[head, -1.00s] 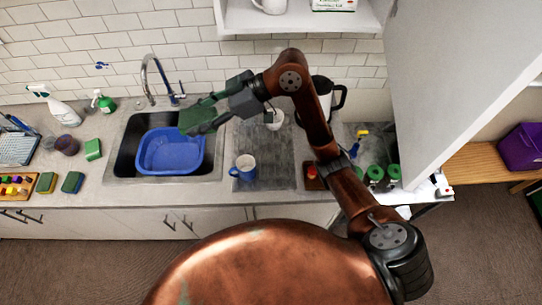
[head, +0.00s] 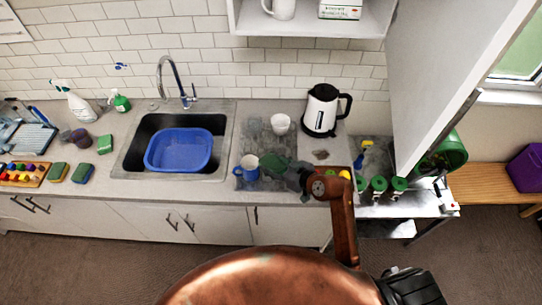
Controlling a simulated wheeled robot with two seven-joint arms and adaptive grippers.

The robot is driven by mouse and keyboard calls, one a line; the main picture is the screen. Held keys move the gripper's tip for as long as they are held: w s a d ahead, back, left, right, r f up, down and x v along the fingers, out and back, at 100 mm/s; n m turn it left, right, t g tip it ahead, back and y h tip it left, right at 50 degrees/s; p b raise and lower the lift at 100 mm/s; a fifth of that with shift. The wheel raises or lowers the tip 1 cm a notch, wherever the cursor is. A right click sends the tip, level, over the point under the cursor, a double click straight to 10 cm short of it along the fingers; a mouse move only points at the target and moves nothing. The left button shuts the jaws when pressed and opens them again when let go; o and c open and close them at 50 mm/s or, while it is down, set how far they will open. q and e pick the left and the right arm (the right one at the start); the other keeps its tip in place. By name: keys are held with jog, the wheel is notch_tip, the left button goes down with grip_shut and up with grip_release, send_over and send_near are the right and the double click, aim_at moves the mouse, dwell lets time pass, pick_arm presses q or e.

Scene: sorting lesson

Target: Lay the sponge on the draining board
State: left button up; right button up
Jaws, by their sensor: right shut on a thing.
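My right gripper (head: 285,172) is shut on a dark green sponge (head: 271,167), just right of the blue mug (head: 246,169). The sponge shows over the front part of the grey draining board (head: 254,134), right of the sink. The gripper's fingers and wrist hide part of the sponge and of the board. I cannot tell whether the sponge touches the board. My left gripper is not in view.
A white cup (head: 280,124) stands at the back of the board, with a kettle (head: 322,110) to its right. A blue basin (head: 180,150) sits in the sink. Other sponges (head: 82,173) lie on the left counter. A tall white panel (head: 430,60) rises at right.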

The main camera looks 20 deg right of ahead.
jog(key=w+d+f, duration=0.1)
jog(key=w+f, duration=0.2)
jog(key=w+d+f+b, duration=0.1)
jog(key=w+d+f, duration=0.1)
jog(key=w, duration=0.2)
jog(key=w+d+f, duration=0.1)
jog(key=w+f, duration=0.2)
jog(key=w, duration=0.1)
jog(key=shift+w+d+f+b, duration=0.25)
jog(key=shift+f+b, duration=0.05)
jog(key=shift+w+d+f, duration=0.2)
jog(key=shift+w+f, duration=0.3)
jog(key=shift+f, duration=0.1)
notch_tip(320, 180, down, 3)
jog(key=shift+b, duration=0.45)
jog(key=shift+r, duration=0.1)
jog(key=shift+f, duration=0.2)
jog(key=o, duration=0.7)
jog(key=shift+r, duration=0.1)
